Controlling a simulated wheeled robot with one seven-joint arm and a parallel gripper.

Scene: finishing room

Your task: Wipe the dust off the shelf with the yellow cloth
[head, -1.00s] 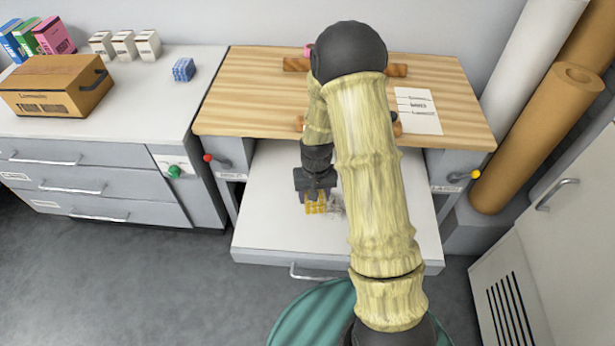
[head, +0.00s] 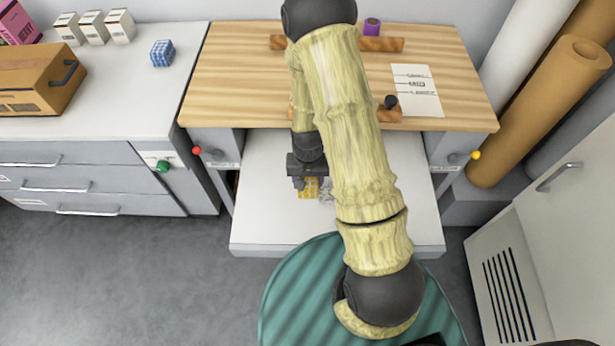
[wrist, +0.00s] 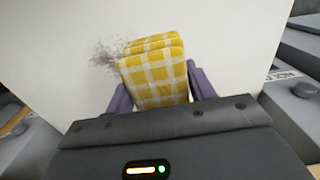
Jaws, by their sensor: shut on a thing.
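The yellow and white checked cloth (wrist: 152,72) is folded into a thick pad. My gripper (wrist: 160,90) is shut on it, with a purple finger on each side. In the head view the cloth (head: 309,188) is low over the white pull-out shelf (head: 275,225); whether it touches the surface is hard to tell. A grey smudge of dust (wrist: 104,57) lies on the shelf just left of the cloth in the wrist view. In the head view the dust (head: 327,191) shows just right of the cloth, partly hidden by my arm.
Side posts carry a red knob (head: 197,151) and a yellow knob (head: 476,155). The shelf's front left is bare.

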